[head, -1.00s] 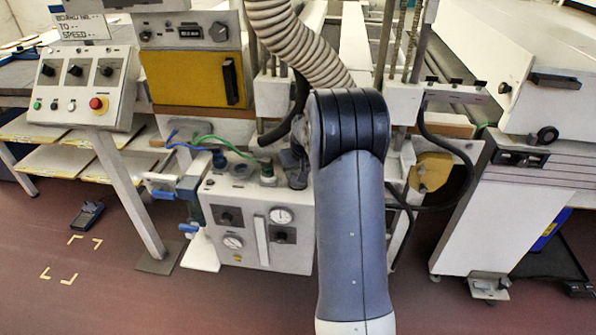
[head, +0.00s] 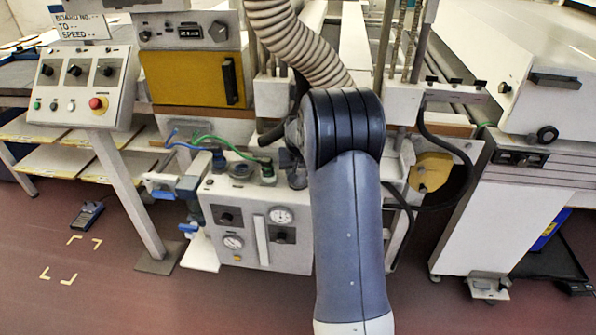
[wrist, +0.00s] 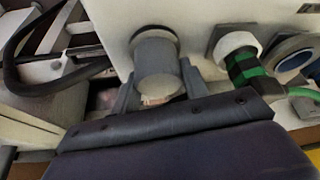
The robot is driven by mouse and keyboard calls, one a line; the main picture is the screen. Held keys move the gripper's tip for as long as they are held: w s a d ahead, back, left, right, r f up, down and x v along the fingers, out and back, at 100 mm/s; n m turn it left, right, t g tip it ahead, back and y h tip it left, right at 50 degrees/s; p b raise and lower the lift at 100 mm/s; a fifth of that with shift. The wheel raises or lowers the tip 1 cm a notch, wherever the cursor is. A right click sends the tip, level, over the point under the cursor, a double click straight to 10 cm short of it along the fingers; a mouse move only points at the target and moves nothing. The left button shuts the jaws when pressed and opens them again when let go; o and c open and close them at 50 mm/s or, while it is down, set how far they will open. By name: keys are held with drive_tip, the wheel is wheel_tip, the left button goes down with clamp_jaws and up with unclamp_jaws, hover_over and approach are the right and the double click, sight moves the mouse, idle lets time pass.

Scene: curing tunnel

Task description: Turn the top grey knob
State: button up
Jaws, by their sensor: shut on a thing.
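The top grey knob (wrist: 157,52) is a short round cylinder on a pale panel, at upper centre in the wrist view. My gripper (wrist: 158,88) has one finger on each side of the knob and is shut on it. The lower end of the knob lies between the fingers. In the head view my arm covers the knob, and I cannot make out the fingers there. The white box with gauges (head: 256,205) stands just left of my arm in that view.
Beside the knob are a green-and-black hose fitting (wrist: 240,62) and a blue-centred ring fitting (wrist: 295,60). A black hose (wrist: 40,85) runs at left. A ribbed duct (head: 295,40) hangs above my arm. Open floor (head: 120,300) lies at front left.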

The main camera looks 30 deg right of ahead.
drive_tip(key=o, duration=1)
drive_tip(key=shift+c, duration=0.2)
drive_tip(key=v, duration=1)
drive_tip(key=shift+s+r, duration=0.15)
drive_tip(key=shift+r, duration=0.25)
drive_tip(key=shift+f, duration=0.1)
drive_tip(key=x, duration=1)
drive_tip(key=shift+f, duration=0.3)
drive_tip(key=shift+n, duration=0.3)
